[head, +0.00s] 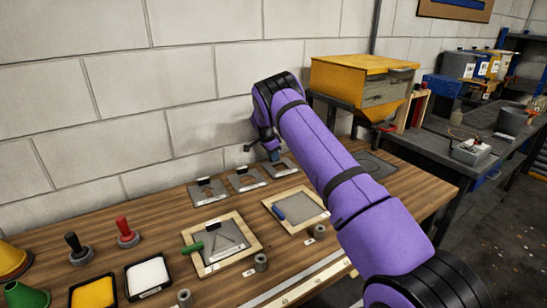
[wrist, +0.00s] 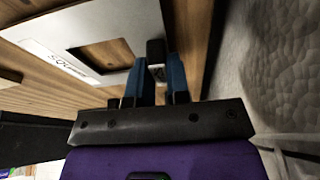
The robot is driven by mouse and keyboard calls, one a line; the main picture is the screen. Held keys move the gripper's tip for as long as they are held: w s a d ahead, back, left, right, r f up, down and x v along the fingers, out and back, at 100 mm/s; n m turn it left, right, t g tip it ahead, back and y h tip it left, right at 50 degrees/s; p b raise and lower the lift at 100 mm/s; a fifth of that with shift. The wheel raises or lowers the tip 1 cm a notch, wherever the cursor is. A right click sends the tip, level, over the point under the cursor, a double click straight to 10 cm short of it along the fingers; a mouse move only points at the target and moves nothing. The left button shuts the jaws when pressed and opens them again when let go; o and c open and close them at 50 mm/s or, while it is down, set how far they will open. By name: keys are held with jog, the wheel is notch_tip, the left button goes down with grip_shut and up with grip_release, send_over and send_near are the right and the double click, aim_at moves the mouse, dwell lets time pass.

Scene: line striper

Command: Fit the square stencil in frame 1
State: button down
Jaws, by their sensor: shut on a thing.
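My gripper (head: 273,156) points down at the back of the wooden bench, near the wall. In the wrist view its two blue fingers (wrist: 158,72) are shut on the dark upright tab (wrist: 155,47) of a grey square stencil. The stencil plate (wrist: 135,80) has a square opening and a white label strip; it also shows in the head view (head: 291,172). I cannot tell whether it touches the bench. Two wooden frames lie toward the front: the left frame (head: 239,223) contains a dark grey plate with thin marks, the right frame (head: 310,193) a plain grey panel. Their numbers are unreadable.
Two other stencils (head: 200,199) (head: 238,188) lie left of my gripper. A green-handled tool (head: 192,248) and a blue one (head: 278,212) rest at the frames. Yellow (head: 92,294) and white (head: 147,274) trays and stampers stand left. A yellow box (head: 350,70) is behind my arm.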

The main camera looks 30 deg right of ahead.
jog(key=shift+r, duration=1.5)
